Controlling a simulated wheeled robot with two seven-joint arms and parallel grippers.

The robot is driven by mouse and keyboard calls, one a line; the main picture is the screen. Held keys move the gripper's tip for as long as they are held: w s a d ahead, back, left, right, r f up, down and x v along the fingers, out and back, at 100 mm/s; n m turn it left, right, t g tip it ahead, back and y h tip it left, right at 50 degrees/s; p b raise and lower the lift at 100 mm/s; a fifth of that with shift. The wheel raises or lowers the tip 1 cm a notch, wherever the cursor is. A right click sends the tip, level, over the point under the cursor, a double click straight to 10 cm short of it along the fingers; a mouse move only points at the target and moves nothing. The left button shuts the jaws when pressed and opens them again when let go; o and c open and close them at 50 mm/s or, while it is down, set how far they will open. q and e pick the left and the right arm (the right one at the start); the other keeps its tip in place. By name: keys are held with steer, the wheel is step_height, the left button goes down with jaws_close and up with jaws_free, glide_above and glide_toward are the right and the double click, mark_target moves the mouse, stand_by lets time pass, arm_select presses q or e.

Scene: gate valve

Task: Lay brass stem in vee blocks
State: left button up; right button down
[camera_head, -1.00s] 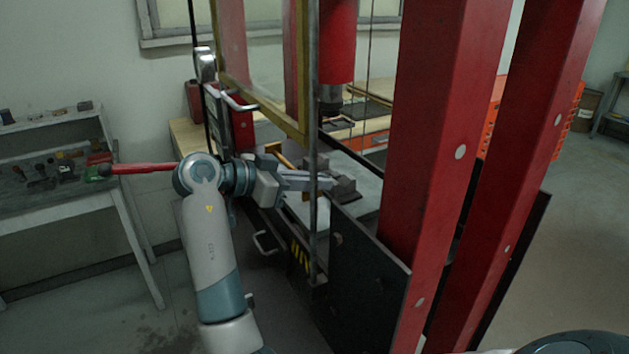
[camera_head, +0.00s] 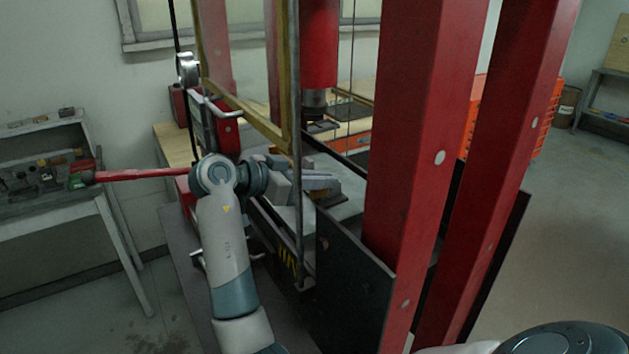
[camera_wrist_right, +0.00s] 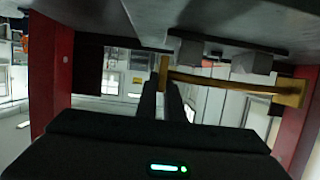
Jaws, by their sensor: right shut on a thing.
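My right gripper (camera_head: 322,182) reaches between the press uprights, over the press bed. In the right wrist view, its dark fingers (camera_wrist_right: 165,102) are shut on one end of the brass stem (camera_wrist_right: 232,86), next to a short crosspiece. The stem runs to the right and has a wider block-like far end. Two grey vee blocks (camera_wrist_right: 255,62) show beside the stem, against the bed that fills the top of that view. I cannot tell whether the stem touches them. My left gripper is out of view.
A yellow guard frame (camera_head: 240,100) and red press columns (camera_head: 420,130) stand close around my arm. The red ram (camera_head: 318,60) hangs above the bed (camera_head: 348,204). A red bar (camera_head: 140,175) sticks out left towards a tool bench (camera_head: 50,215).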

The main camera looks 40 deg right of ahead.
steer(key=shift+s+d+f+p, duration=0.1)
steer(key=shift+s+d+p, duration=0.1)
steer(key=shift+d, duration=1.05)
steer(key=shift+s+d+p, duration=0.1)
steer(key=shift+d+p, duration=0.05)
steer(key=shift+d, duration=1.05)
steer(key=shift+f+b, duration=0.85)
steer(key=shift+f, duration=0.1)
steer(key=shift+f+b, duration=0.25)
steer(key=shift+b, duration=0.05)
steer(key=c, duration=1.8)
jaws_free()
